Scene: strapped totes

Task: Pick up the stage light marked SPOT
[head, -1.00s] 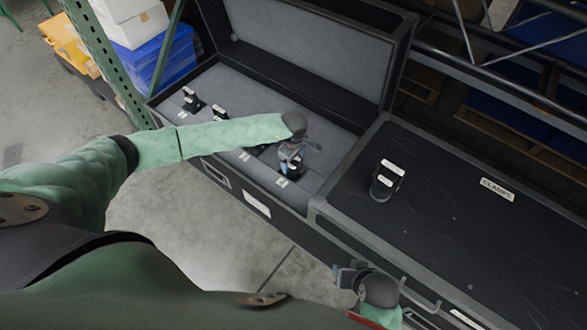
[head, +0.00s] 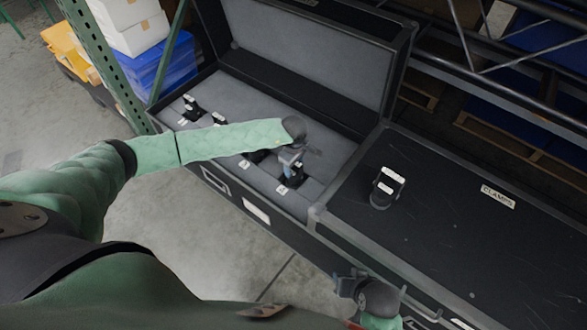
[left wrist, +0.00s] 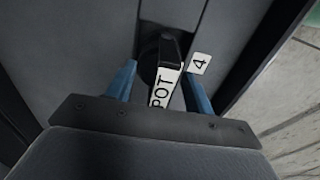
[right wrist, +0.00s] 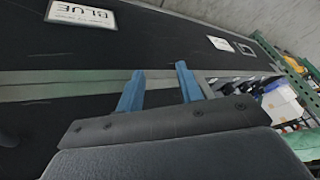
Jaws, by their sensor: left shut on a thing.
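A black stage light (left wrist: 160,62) shows in the left wrist view with a white label reading "POT", its first letter hidden. My left gripper (left wrist: 158,92) is shut on it, one blue finger on each side. In the head view the light (head: 293,179) is at the near right end of the open case's grey foam, under my left gripper (head: 291,160). A white tag "4" (left wrist: 200,64) lies beside it. My right gripper (right wrist: 160,88) is open and empty; in the head view it hangs near the case's front side (head: 345,284).
Several other black lights (head: 191,108) stand in the open case (head: 345,150), some partly behind my left arm. A black light (head: 386,187) stands on the closed case lid marked CLAMPS (head: 460,235). A green rack post (head: 105,65) and a blue bin (head: 160,62) are at the back left.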

